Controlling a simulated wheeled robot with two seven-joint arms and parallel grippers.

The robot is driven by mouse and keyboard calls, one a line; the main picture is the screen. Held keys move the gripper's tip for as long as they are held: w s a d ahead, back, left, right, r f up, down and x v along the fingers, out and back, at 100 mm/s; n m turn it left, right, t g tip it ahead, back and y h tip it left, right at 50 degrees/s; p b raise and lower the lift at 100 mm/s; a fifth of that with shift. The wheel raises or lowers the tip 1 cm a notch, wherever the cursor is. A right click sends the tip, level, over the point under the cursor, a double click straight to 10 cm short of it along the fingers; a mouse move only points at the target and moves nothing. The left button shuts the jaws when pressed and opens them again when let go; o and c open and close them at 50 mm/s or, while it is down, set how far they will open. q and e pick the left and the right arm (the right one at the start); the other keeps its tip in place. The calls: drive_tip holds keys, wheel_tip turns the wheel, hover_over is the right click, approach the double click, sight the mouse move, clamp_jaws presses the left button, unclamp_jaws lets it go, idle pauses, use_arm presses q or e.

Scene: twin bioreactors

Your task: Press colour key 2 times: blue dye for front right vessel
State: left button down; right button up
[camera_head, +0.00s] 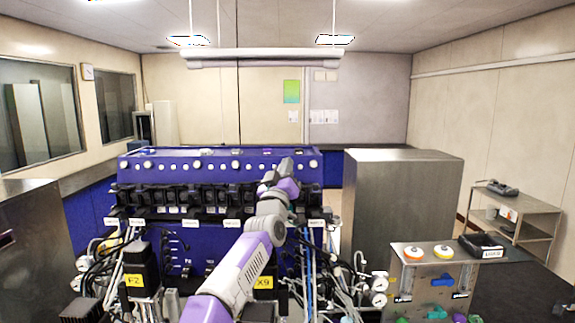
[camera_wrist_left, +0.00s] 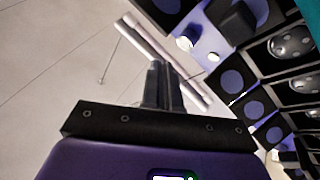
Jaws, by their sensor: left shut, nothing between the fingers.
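My left arm reaches up the middle of the head view to a purple-blue console (camera_head: 215,157) with a row of white knobs. My left gripper (camera_head: 286,164) is at the console's right part; whether it touches it cannot be told. In the left wrist view the gripper's two dark fingers (camera_wrist_left: 163,86) are together with nothing between them. Dark panels with blue round faces (camera_wrist_left: 232,83) lie to the right of the fingers there, apart from them in the picture. I cannot tell which part is the blue dye key. The front right vessel cannot be made out. My right gripper is not in view.
A bench panel (camera_head: 412,277) with an orange and a yellow knob stands at the right. A large grey cabinet (camera_head: 400,205) stands behind it. Tubes and cables crowd both sides of my arm. A trolley (camera_head: 513,222) stands by the right wall.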

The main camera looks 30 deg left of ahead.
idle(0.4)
use_arm(q)
drive_tip(key=s+d+r+b, duration=0.1)
drive_tip(key=s+d+b, duration=0.1)
drive_tip(key=s, duration=0.3)
drive_tip(key=shift+d+r+b, duration=0.3)
drive_tip(key=shift+d+b, duration=0.1)
drive_tip(key=shift+d, duration=0.1)
drive_tip(key=shift+f, duration=0.1)
